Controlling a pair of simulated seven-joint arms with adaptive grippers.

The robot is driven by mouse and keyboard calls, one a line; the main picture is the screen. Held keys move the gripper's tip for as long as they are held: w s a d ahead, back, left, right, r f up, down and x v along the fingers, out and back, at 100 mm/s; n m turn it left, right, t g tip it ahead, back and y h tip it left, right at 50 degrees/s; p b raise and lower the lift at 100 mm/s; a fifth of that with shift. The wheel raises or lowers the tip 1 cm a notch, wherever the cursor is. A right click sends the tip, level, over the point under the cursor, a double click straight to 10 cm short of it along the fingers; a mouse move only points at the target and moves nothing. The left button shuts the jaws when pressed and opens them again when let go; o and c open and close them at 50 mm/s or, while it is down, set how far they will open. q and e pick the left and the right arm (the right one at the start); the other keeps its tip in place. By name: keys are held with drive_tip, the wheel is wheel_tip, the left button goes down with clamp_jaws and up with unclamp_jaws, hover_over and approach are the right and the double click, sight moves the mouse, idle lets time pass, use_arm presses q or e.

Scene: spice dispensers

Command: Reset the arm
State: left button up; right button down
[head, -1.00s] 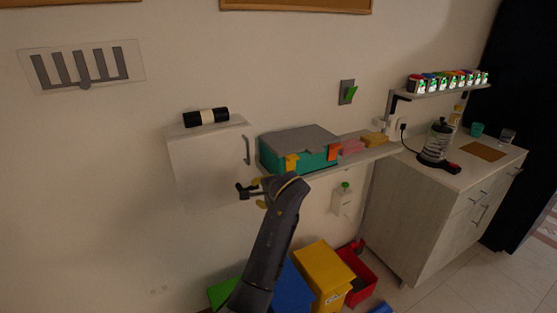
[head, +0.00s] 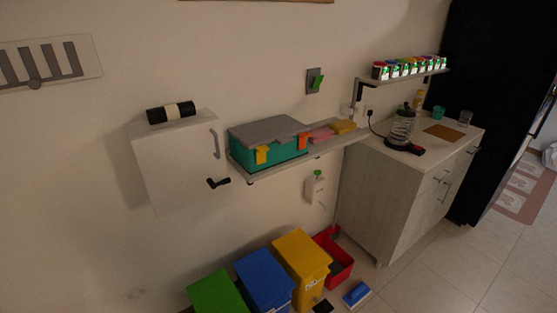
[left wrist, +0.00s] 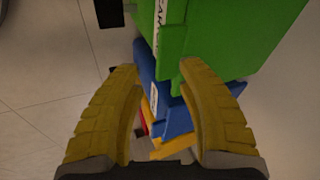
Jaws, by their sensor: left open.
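My left gripper (left wrist: 168,115) shows in the left wrist view with its two yellow fingers spread wide and nothing between them. Beyond the fingers are the green bin (left wrist: 225,35) and part of the blue bin (left wrist: 170,110). I cannot tell the exact distance to them. In the head view neither gripper nor arm shows. The right gripper is in no frame.
The green bin (head: 216,293), blue bin (head: 265,280) and yellow bin (head: 302,258) stand on the floor by a red box (head: 343,270). Above are a white wall cabinet (head: 177,165), a shelf with a teal toolbox (head: 285,152), and spice dispensers (head: 410,67). A counter (head: 385,200) stands right.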

use_arm(q)
drive_tip(key=s+a+f+n+g, duration=0.1)
drive_tip(key=s+f, duration=0.4)
drive_tip(key=s, duration=0.3)
drive_tip(key=s+a+f+n+h, duration=0.15)
drive_tip(key=s+f, duration=0.25)
drive_tip(key=s, duration=0.4)
drive_tip(key=s+a+f+g+y, duration=0.1)
drive_tip(key=s+a+f, duration=0.1)
drive_tip(key=s+f, duration=0.45)
drive_tip(key=s+a+f+n, duration=0.1)
drive_tip(key=s+a, duration=0.1)
drive_tip(key=s, duration=1)
drive_tip(key=s+a+f+n+g, duration=0.1)
drive_tip(key=s+a+f+n, duration=0.1)
drive_tip(key=s, duration=1)
drive_tip(key=shift+s+a+h, duration=0.4)
drive_tip(key=shift+h, duration=0.05)
drive_tip(key=shift+f, duration=0.1)
